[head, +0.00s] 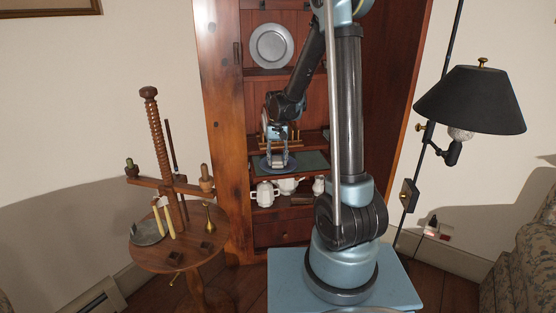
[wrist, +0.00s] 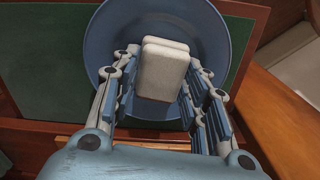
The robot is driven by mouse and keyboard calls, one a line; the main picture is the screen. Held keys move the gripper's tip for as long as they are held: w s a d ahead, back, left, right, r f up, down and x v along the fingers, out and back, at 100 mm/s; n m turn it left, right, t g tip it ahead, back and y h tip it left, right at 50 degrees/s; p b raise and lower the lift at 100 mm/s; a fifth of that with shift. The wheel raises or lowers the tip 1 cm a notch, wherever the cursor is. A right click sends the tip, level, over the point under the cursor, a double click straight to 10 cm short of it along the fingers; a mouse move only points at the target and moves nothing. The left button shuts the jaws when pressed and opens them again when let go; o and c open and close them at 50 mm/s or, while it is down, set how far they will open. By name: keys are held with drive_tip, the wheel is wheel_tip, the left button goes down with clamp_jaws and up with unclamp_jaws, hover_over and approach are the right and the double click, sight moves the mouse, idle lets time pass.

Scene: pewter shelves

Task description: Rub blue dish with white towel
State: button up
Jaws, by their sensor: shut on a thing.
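My gripper (wrist: 162,92) is shut on the white towel (wrist: 163,70), a folded, block-like white piece between its fingers. The blue dish (wrist: 208,42) is round with a raised rim and lies under the towel and fingers in the wrist view. The towel appears over the dish's middle; I cannot tell whether it touches. In the head view my gripper (head: 277,158) reaches down into the cabinet, over the blue dish (head: 263,163) on a middle shelf. The fingers hide part of the dish, and the towel is hard to make out there.
A green panel (wrist: 50,72) lies under the dish on the shelf. White teapots (head: 265,193) stand on the shelf below. A pewter plate (head: 271,46) leans on the shelf above. A wooden stand (head: 165,254) is left of the cabinet, and a black lamp (head: 470,98) is right.

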drive_tip(key=shift+d, duration=0.45)
drive_tip(key=shift+a, duration=0.55)
drive_tip(key=shift+d, duration=0.6)
idle(5.6)
drive_tip(key=shift+r, duration=3.45)
